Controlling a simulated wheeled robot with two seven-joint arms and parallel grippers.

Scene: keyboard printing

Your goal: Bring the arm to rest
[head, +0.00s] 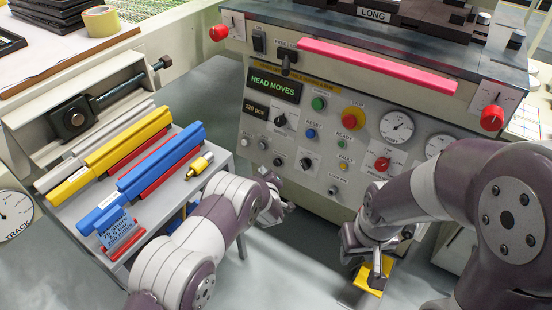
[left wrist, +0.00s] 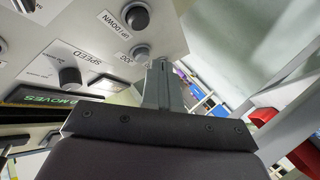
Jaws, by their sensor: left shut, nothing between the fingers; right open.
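My left gripper (head: 286,208) is shut and empty, in front of the lower left of the machine's control panel (head: 330,180). In the left wrist view its closed fingers (left wrist: 162,72) are close to the panel, near the SPEED, JOG and UP/DOWN knobs; I cannot tell whether they touch it. My right gripper (head: 362,268) is open, low in front of the panel's right part. A yellow block-like thing (head: 374,278) shows at its fingers, partly hidden; I cannot tell how they stand to each other.
The panel carries a HEAD MOVES display (head: 275,84), a red stop button (head: 354,117) and several knobs and gauges. A pink bar (head: 375,65) runs above it. At left a stand holds a yellow bar (head: 125,138) and a blue bar (head: 160,160). Grey floor lies below.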

